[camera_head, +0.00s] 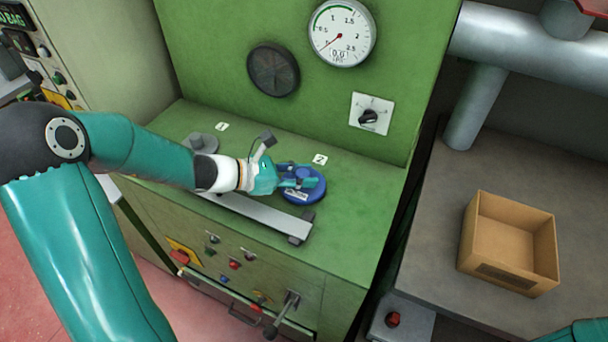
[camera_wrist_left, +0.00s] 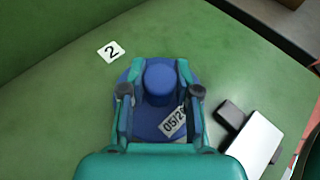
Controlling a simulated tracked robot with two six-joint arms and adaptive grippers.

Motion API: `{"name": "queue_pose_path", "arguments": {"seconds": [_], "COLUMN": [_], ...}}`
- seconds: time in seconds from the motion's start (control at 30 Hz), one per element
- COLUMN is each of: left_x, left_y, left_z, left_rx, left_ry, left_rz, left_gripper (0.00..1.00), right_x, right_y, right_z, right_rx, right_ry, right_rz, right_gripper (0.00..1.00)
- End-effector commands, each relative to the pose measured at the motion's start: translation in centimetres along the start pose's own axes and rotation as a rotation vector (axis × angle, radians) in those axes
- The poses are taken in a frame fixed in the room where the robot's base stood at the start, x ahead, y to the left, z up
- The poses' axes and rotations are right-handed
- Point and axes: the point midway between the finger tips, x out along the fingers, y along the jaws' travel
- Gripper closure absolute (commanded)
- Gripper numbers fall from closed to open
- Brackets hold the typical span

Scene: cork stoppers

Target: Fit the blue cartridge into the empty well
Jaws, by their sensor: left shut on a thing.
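The blue cartridge (camera_head: 317,190) is a round disc with a raised knob and a white date label. It is beside the plate marked 2 (camera_head: 320,160) on the green machine's top. My left gripper (camera_head: 298,183) is shut on its knob. In the left wrist view, the fingers of the left gripper (camera_wrist_left: 160,93) stand either side of the knob, and the cartridge (camera_wrist_left: 148,122) lies below them. I cannot tell whether the cartridge rests in a well or just above the surface. No empty well shows; anything under the cartridge is hidden. My right gripper is out of view.
A pale flat bar (camera_head: 258,213) with a dark end block lies along the front of the green top (camera_head: 365,215). A grey round part (camera_head: 203,141) is near the plate marked 1 (camera_head: 222,126). An open cardboard box (camera_head: 508,243) stands on the grey surface at right.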

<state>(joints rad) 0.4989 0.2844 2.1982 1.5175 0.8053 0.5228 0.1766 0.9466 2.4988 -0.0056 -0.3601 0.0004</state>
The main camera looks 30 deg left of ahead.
Motion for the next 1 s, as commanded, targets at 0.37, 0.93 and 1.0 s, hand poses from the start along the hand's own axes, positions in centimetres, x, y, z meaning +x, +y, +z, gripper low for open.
{"name": "queue_pose_path", "arguments": {"seconds": [0.37, 0.93, 1.0], "left_x": [0.1, -1.5, -2.6], "left_y": [0.0, 0.1, 0.2], "left_z": [-0.2, -0.3, -0.3], "left_rx": [0.001, 0.0, 0.001], "left_ry": [-0.002, -0.001, 0.0], "left_rz": [0.0, 0.004, 0.006], "left_gripper": [0.49, 0.39, 0.39], "right_x": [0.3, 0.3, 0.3], "right_y": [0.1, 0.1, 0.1], "right_z": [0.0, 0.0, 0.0], "right_rx": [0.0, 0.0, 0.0], "right_ry": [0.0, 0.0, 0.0], "right_rz": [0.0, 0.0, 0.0], "right_gripper": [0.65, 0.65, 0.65]}}
